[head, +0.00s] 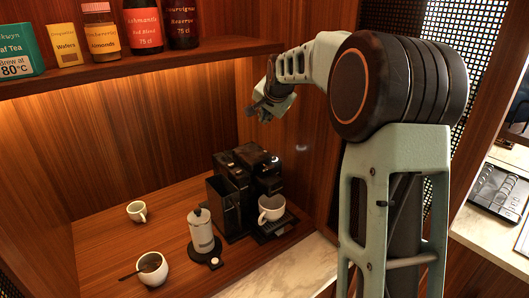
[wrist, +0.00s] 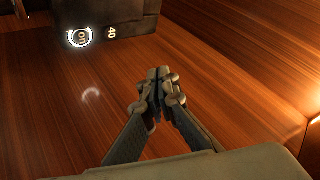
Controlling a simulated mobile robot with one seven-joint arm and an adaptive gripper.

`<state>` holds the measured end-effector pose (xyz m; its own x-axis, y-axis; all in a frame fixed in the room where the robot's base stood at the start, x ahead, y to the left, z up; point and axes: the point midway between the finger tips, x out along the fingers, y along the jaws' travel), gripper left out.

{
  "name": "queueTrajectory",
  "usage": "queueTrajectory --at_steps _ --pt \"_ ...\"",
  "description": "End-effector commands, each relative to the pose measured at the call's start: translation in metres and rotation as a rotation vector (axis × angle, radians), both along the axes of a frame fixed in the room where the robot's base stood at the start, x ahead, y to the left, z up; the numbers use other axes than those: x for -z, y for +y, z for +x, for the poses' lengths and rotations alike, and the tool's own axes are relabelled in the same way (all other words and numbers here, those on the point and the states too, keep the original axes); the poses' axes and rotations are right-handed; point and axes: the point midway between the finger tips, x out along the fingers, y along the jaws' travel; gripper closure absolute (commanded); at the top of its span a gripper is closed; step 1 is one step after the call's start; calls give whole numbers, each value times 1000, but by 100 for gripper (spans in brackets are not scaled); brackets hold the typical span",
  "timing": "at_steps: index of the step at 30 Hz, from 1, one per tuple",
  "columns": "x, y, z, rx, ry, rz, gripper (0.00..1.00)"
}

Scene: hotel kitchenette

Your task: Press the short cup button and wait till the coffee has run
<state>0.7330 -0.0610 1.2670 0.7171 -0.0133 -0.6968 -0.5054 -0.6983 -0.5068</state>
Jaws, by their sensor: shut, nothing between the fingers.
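The black coffee machine (head: 262,165) stands on the wooden counter. A white cup (head: 271,207) sits on its drip tray. My gripper (head: 258,114) is above and behind the machine in the head view, apart from it. In the wrist view my gripper (wrist: 160,76) is shut and empty. Above its fingertips in that picture is a dark part of the machine (wrist: 135,8). A glowing ring button (wrist: 79,37) surrounds a mark that is hard to read. A mark like "40" (wrist: 111,32) is beside it, without a ring. Coffee flow in the cup cannot be made out.
A cup with a spoon (head: 152,268) and a small white cup (head: 137,211) are further left. A shelf (head: 150,58) with bottles and boxes hangs above. The left counter is fairly clear.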

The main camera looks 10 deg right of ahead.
Motion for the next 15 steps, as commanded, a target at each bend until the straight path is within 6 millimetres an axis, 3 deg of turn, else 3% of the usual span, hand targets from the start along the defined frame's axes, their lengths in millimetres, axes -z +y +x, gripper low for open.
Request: queueTrajectory --at_steps 8,15 --pt "19 0 0 1 1 1 100" --pt "53 0 0 1 2 0 100"
